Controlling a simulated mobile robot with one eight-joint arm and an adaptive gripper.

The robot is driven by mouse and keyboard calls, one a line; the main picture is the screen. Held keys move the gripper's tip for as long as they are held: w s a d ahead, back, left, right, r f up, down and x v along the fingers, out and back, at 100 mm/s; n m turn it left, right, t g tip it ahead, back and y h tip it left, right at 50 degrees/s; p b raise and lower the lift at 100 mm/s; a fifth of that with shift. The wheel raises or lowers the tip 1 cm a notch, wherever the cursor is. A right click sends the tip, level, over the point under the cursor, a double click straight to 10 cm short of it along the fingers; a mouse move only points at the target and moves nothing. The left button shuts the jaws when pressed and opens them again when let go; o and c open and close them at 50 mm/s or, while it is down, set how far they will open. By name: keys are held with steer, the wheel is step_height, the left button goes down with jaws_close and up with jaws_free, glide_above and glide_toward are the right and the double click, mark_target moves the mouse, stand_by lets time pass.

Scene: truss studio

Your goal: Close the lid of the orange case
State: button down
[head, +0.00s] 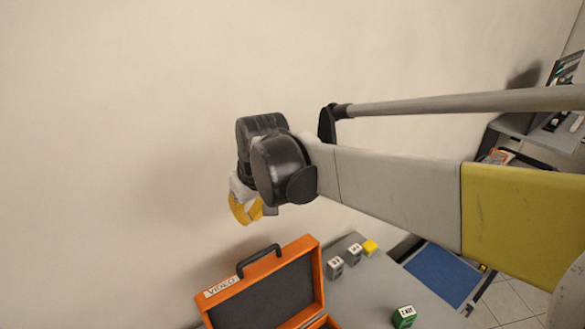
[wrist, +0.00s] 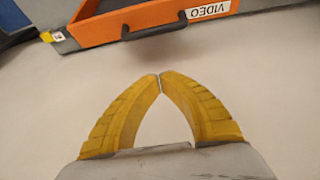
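The orange case (head: 312,275) stands on a grey table with its lid (head: 265,293) raised, showing the dark inner panel. A dark handle (head: 259,259) and a "VIDEO" label are on the lid's upper edge. In the wrist view the lid's orange edge (wrist: 95,30) and handle (wrist: 153,29) show at the top, upside down. My gripper (head: 245,219) hangs above and behind the lid, near the wall, apart from the case. Its yellow fingers (wrist: 160,77) meet at the tips with nothing between them. Most of the case's base is cut off by the lower frame edge.
On the grey table (head: 355,291), right of the case, are two grey-white cubes (head: 334,268) (head: 354,253), a yellow cube (head: 370,247) and a green block (head: 404,317). A blue panel (head: 441,273) lies further right. A plain wall (head: 120,120) is behind.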

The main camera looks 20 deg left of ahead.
step_height(320, 180, down, 9)
steer(key=shift+s+a+f, duration=0.2)
steer(key=shift+s, duration=0.1)
stand_by(0.5)
steer(key=shift+s+d+r, duration=0.1)
steer(key=shift+s+d, duration=0.05)
steer(key=shift+d, duration=0.05)
